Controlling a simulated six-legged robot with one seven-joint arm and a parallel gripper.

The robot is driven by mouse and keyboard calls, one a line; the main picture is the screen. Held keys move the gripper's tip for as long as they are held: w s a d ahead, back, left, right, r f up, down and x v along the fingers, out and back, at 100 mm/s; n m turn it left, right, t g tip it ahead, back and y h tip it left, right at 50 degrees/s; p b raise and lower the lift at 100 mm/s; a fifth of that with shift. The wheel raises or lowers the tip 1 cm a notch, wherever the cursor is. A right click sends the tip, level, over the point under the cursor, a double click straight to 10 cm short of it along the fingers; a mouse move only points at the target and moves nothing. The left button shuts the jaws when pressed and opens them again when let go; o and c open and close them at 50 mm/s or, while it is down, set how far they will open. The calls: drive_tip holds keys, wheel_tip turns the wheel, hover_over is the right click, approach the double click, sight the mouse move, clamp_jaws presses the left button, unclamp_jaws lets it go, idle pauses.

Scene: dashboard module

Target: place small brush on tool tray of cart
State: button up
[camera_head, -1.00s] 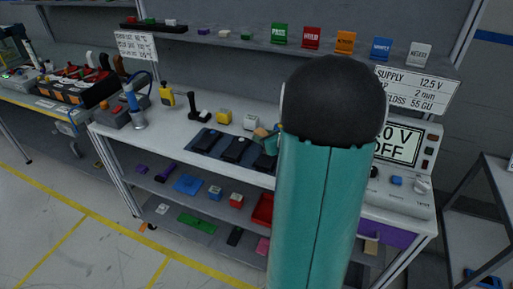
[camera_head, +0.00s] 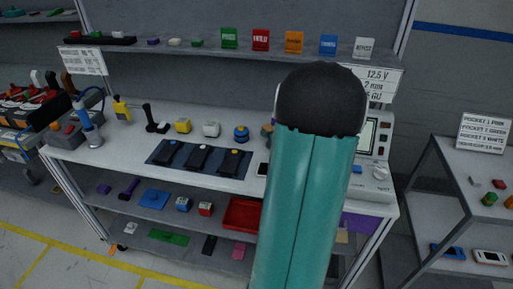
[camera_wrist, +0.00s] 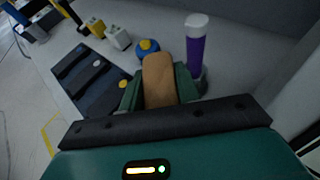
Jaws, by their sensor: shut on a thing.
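In the wrist view my gripper (camera_wrist: 160,92) has its green fingers shut on a tan, wood-coloured piece (camera_wrist: 158,72), which looks like the small brush's handle. Its bristles cannot be made out. The held piece is over or near the white bench top, beside a blue knob with a yellow top (camera_wrist: 148,47) and a purple cylinder with a white cap (camera_wrist: 195,45). In the head view my arm hides most of the gripper. I cannot tell for certain which surface is the cart's tool tray.
The bench (camera_head: 130,153) holds a dark mat (camera_head: 163,152) with black devices, and coloured blocks. A red tray (camera_head: 240,212) sits on its lower shelf. A grey shelved unit (camera_head: 443,190) with a pocket sign (camera_head: 484,133) stands at right. Open floor lies at front left.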

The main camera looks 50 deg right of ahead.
hover_over(259, 152)
drive_tip(key=f, duration=0.5)
drive_tip(key=shift+s+a+f, duration=0.1)
drive_tip(key=shift+s+f, duration=0.15)
drive_tip(key=shift+s, duration=0.05)
drive_tip(key=shift+w+f, duration=0.15)
drive_tip(key=shift+f, duration=0.75)
drive_tip(key=shift+w+f, duration=0.15)
drive_tip(key=shift+f, duration=0.7)
drive_tip(key=shift+f, duration=0.1)
drive_tip(key=shift+f, duration=0.1)
drive_tip(key=o, duration=1)
drive_tip(key=shift+c, duration=0.2)
